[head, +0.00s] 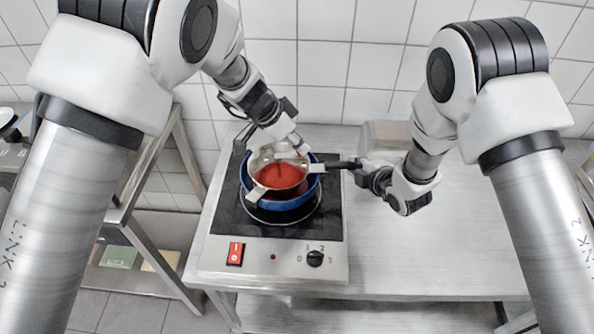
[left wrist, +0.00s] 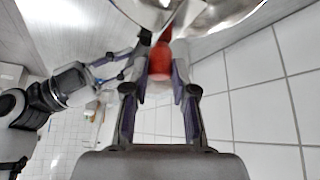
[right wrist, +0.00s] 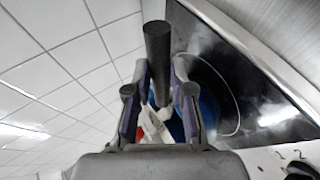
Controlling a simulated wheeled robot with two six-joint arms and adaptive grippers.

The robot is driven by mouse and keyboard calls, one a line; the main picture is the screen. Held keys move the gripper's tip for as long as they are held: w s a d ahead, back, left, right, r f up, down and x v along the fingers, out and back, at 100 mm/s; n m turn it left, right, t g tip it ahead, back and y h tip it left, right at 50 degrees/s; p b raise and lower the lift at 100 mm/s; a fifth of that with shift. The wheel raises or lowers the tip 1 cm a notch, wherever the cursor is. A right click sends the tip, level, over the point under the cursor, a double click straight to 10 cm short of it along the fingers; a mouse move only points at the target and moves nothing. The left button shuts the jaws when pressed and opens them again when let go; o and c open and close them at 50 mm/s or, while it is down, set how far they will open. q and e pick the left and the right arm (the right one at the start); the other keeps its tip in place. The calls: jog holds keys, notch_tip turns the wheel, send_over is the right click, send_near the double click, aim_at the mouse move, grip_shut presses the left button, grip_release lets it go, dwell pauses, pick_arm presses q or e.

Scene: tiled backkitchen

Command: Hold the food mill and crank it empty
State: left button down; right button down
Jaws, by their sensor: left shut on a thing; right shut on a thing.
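The metal food mill (head: 312,168) sits on a blue pot (head: 284,204) on the hot plate. Red food (head: 280,176) shows inside its bowl. My left gripper (head: 297,145) is above the bowl's far side. It is shut on the red crank knob (left wrist: 158,58), seen between its fingers in the left wrist view. My right gripper (head: 365,172) is to the right of the bowl, shut on the mill's black handle (right wrist: 158,55), which sticks up between its fingers in the right wrist view. The pot's inside is hidden under the mill.
The hot plate (head: 222,256) has a red switch (head: 235,254) and a black dial (head: 315,258) in front. A clear container (head: 385,138) stands at the back, partly behind my right arm. The steel table (head: 450,245) is bare at right. A lower shelf stands at left.

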pick_arm(q)
jog(key=shift+s+a, duration=0.1)
jog(key=shift+s, duration=0.85)
jog(key=shift+s+a, duration=0.4)
jog(key=shift+s, duration=0.25)
jog(key=shift+s+a, duration=0.35)
jog(key=shift+s, duration=0.3)
jog(key=shift+s+a, duration=0.4)
jog(key=shift+a, duration=0.3)
jog(key=shift+s+a, duration=0.35)
jog(key=shift+a, duration=0.35)
